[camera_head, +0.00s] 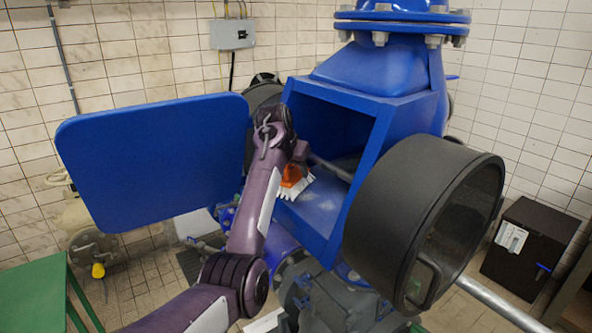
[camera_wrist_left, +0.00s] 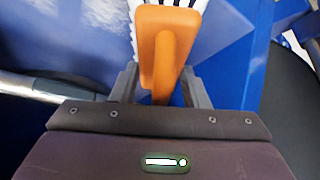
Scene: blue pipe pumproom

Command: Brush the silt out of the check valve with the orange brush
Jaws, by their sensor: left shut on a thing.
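The check valve (camera_head: 365,105) is a blue housing with an open square chamber facing me. Pale greyish silt (camera_head: 322,203) shows in patches on the chamber floor; pale patches also show on blue metal in the left wrist view (camera_wrist_left: 103,14). My left gripper (camera_head: 300,152) is at the chamber's left front edge, shut on the orange brush (camera_head: 292,176). In the left wrist view, the brush handle (camera_wrist_left: 166,40) stands between the fingers, its white bristles at the top edge. The bristles are at the chamber's lower left front; contact with the floor is unclear. My right gripper is not in view.
A blue panel (camera_head: 150,160) stands left of the chamber. A large dark grey cylinder (camera_head: 400,205) covers its right front. A metal rod (camera_head: 332,170) crosses the opening. A green table (camera_head: 35,295) is lower left, a black box (camera_head: 530,245) right, and pipework below.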

